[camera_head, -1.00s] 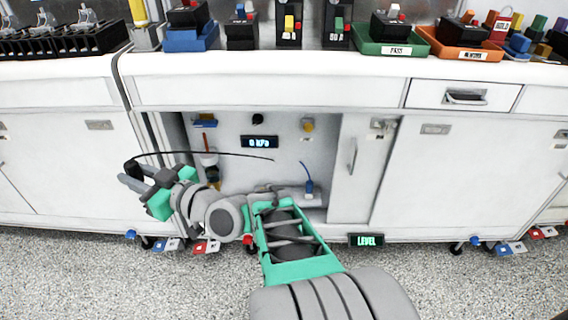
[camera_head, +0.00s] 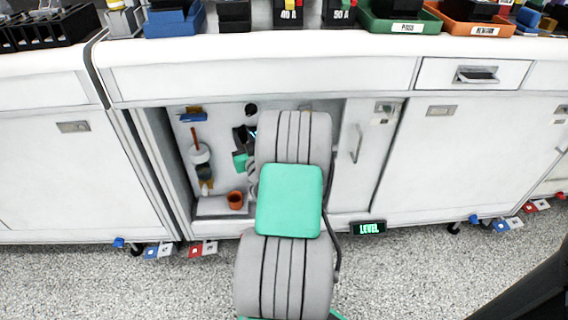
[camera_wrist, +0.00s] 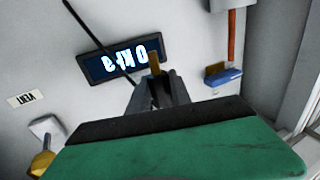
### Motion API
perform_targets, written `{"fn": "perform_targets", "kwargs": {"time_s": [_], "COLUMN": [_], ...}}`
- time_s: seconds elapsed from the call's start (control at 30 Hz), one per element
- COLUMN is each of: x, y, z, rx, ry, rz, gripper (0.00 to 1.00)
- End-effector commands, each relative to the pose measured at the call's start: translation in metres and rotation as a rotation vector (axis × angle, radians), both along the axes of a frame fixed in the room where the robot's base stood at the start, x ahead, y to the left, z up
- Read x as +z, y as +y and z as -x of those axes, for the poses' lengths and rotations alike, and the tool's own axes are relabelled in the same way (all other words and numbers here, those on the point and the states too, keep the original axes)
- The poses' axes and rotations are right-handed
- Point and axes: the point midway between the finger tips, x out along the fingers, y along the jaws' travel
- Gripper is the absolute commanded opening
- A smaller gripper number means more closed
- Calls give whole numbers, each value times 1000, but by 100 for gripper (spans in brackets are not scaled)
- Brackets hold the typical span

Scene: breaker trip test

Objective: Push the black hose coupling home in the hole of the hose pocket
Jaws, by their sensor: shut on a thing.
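My gripper (camera_head: 243,140) is inside the open cabinet bay, in front of its back wall; my arm hides part of it. In the wrist view, its dark fingers (camera_wrist: 157,82) are shut on a small piece with a tan end (camera_wrist: 155,62), which I take to be the hose coupling; its black body is hardly visible. The thin black hose (camera_wrist: 90,33) runs from the upper left towards the fingers. A dark round fitting (camera_head: 251,108), likely the hose pocket, is on the back wall just above the gripper. The wrist view does not show it.
A lit kPa display (camera_wrist: 125,60) is on the wall beyond the fingertips. A blue holder (camera_wrist: 222,76) and a yellow knob (camera_wrist: 41,164) flank it. A cabinet door (camera_head: 357,165) bounds the bay at right.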

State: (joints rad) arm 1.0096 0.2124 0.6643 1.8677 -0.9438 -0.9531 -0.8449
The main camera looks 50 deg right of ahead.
Motion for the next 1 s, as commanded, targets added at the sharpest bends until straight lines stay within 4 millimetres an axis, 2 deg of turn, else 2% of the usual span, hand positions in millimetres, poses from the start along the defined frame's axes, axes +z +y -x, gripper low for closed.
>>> {"fn": "perform_targets", "kwargs": {"time_s": [0.03,0.2,0.3,0.4,0.9,1.0], "x": [-26,-82,-106,-120,-125,-133], "y": [-20,-69,-86,-96,-97,-96], "z": [13,52,71,84,89,89], "rx": [-56,-211,-277,-318,-331,-331], "ry": [5,4,3,1,-1,1], "rz": [-7,-7,-4,-3,0,-3], "gripper": [0,0,0,0,0,0]}}
